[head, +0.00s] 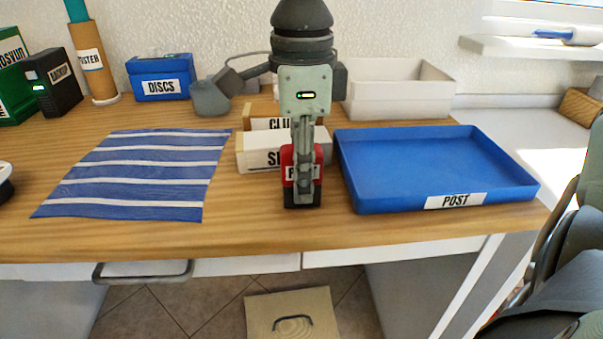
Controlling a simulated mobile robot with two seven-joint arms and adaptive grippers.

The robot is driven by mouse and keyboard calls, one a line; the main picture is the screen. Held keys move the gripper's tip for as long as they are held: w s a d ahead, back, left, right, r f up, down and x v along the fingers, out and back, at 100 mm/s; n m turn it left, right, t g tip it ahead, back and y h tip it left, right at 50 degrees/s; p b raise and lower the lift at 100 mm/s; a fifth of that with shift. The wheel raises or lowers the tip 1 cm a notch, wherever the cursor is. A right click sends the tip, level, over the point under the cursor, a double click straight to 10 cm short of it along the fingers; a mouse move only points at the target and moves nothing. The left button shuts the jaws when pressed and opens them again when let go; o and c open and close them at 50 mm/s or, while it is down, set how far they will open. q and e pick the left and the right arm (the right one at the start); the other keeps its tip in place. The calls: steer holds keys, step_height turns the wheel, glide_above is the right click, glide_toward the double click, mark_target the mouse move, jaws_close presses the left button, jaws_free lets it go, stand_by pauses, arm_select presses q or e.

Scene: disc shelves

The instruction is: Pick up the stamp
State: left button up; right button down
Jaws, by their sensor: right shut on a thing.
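The stamp (318,158) is red above and black below, with a white label partly covered by a finger. It stands upright near the front edge of the wooden desk, left of the blue tray marked POST (365,198). My right gripper (302,194) comes down from above and is shut on the stamp. One finger runs down its front; the far finger is hidden. I cannot tell whether the stamp's base touches the desk. My left gripper is not in view.
A blue striped cloth (140,172) lies to the left. A grey watering can (212,97), a blue DISCS box (160,79) and an empty white bin (398,104) stand at the back.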

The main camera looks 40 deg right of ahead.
steer(key=shift+r, duration=0.65)
step_height(320, 180, up, 3)
steer(key=shift+f, duration=0.1)
steer(key=w+a+r, duration=0.2)
steer(key=a+r, duration=0.5)
steer(key=a, duration=0.4)
steer(key=shift+w+a, duration=0.25)
steer(key=shift+w, duration=0.15)
steer(key=c, duration=1.9)
jaws_free()
steer(key=shift+c, duration=1.1)
steer(key=shift+s+f, duration=0.1)
